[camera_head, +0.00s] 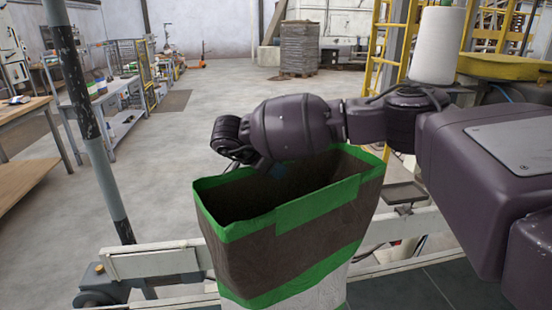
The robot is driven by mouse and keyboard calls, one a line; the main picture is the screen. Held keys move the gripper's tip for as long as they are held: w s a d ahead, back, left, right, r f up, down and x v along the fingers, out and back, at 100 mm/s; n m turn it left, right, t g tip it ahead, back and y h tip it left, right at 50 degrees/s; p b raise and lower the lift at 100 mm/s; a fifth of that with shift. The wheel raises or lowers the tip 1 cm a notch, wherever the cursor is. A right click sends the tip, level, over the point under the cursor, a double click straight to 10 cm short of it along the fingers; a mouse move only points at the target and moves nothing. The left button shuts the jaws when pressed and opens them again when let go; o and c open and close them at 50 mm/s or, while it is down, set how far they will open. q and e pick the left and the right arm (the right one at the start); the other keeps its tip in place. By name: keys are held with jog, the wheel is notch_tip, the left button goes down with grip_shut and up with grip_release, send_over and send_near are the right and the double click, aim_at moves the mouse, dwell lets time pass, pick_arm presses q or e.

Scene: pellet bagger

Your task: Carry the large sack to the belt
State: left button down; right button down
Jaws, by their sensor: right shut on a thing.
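The large sack (310,240) is brown with green bands and a whitish lower part. It is upright at the centre, with its mouth open and dark inside. My right arm reaches over it from the right. My right gripper (268,165) is at the far rim of the sack and shut on it; its fingertips are mostly hidden by the arm and the sack. A dark flat surface, apparently the belt (430,289), lies at the bottom right beside the sack. The sack's base is cut off by the picture edge. My left gripper is not in view.
A pale rail (155,262) runs behind the sack. A worn grey post (87,125) stands at the left. Workbenches (30,170) line the left side. A yellow ladder frame (385,50) and a stacked pallet (299,48) stand farther back. The floor between is clear.

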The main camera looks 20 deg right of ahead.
jog(key=shift+f, duration=2.15)
jog(key=c, duration=1.3)
grip_release()
jog(key=shift+f, duration=0.15)
jog(key=v, duration=1.2)
jog(key=shift+s, duration=0.1)
